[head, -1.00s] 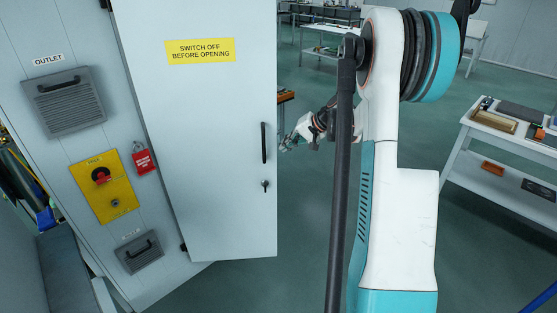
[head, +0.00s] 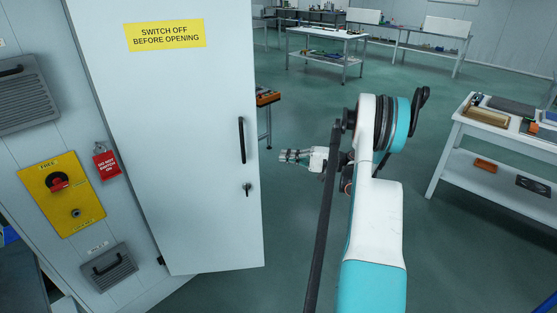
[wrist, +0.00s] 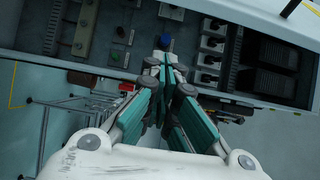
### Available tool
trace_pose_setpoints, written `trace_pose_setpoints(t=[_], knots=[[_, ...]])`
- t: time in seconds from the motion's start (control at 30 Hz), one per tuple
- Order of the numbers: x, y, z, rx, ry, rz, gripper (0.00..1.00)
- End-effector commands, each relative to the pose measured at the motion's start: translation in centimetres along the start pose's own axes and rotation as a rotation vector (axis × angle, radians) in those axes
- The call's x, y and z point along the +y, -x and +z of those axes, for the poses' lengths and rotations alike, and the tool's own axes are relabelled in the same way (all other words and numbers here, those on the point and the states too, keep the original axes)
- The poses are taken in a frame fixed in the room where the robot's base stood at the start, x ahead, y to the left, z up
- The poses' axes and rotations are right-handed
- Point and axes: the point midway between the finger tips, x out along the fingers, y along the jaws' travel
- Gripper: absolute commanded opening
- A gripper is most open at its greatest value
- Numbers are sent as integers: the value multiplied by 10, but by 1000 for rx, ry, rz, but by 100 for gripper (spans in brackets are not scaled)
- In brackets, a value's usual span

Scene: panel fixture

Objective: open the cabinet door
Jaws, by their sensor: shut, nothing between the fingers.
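The pale cabinet door (head: 195,150) stands swung out from the cabinet front in the head view. It has a black bar handle (head: 241,140), a keyhole with a key (head: 247,189) and a yellow warning sign (head: 165,35). My gripper (head: 283,156) is to the right of the door's free edge, apart from the handle in the picture, with its fingers pointing left. In the wrist view my gripper (wrist: 165,58) is closed and empty, in front of the cabinet's open inside (wrist: 125,50), where electrical parts show. Whether it touches anything is unclear.
The cabinet front carries a yellow switch plate (head: 62,195) with a red tag (head: 106,164) and vent grilles (head: 108,267). A white bench (head: 480,150) stands at the right and tables (head: 325,60) at the back. The floor between is clear.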

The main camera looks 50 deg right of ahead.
Motion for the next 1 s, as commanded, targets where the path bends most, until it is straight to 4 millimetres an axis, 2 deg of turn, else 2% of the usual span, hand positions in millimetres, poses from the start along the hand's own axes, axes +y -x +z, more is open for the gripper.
trace_pose_setpoints(t=[0.43, 0.7, 1.0], knots=[[2, -87, 1, -3, 0, 2, 0], [1, -75, 32, 0, 0, 2, 0], [0, -72, 38, 0, 0, 2, 0]])
